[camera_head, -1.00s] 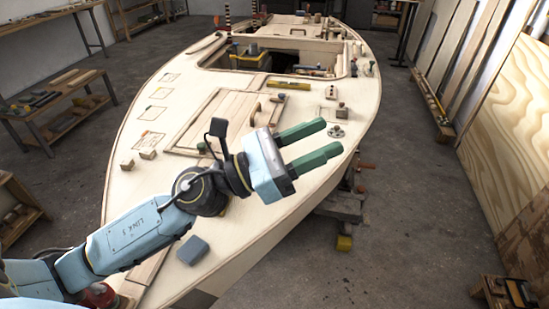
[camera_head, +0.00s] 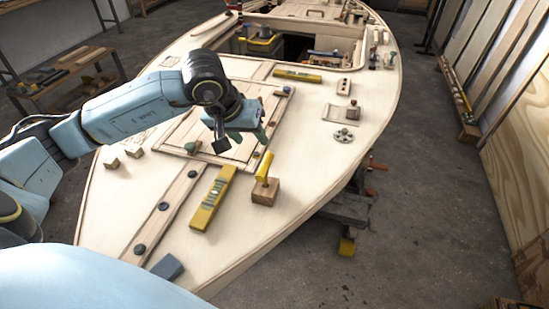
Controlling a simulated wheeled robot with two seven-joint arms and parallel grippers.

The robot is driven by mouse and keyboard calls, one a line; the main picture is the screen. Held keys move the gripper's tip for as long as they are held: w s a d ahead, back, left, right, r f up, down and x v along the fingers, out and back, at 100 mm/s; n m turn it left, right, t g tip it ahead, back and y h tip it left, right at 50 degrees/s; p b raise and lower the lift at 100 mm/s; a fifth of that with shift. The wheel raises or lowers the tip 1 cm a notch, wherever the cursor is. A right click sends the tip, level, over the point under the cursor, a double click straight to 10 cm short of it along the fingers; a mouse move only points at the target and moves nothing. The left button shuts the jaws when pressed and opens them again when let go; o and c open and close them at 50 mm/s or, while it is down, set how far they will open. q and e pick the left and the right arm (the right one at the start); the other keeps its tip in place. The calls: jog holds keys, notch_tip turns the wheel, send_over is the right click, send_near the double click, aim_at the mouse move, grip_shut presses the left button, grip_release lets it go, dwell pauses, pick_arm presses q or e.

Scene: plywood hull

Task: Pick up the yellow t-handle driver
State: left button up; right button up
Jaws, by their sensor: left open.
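The yellow t-handle driver (camera_head: 264,167) stands tilted in a small wooden block (camera_head: 265,191) on the plywood deck, right of the centre hatch. My left gripper (camera_head: 262,137) comes in from the left over the hatch, just beyond and above the driver. The gripper body hides part of the fingers. My right gripper is not in view.
A yellow spirit level (camera_head: 212,198) lies left of the block, and another (camera_head: 297,75) lies behind the hatch. A grey-blue block (camera_head: 167,267) lies near the front. Small fittings dot the deck. The deck (camera_head: 310,170) right of the driver is clear.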

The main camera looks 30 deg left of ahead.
aim_at(265, 162)
pick_arm(q)
jog(key=x, duration=0.6)
jog(key=shift+s+d+f, duration=0.1)
jog(key=shift+s+f, duration=0.05)
jog(key=shift+s, duration=0.2)
jog(key=shift+w+f, duration=0.2)
jog(key=shift+f, duration=0.1)
jog(key=shift+w+d+f, duration=0.1)
jog(key=shift+d+f, duration=0.05)
jog(key=shift+f, duration=0.4)
jog(key=shift+w+d+f, duration=0.15)
jog(key=shift+d+f, duration=0.05)
jog(key=shift+f, duration=0.4)
jog(key=shift+x, duration=1.2)
jog(key=shift+w+d+f, duration=0.1)
jog(key=shift+w+f, duration=0.05)
jog(key=shift+f, duration=0.25)
grip_shut()
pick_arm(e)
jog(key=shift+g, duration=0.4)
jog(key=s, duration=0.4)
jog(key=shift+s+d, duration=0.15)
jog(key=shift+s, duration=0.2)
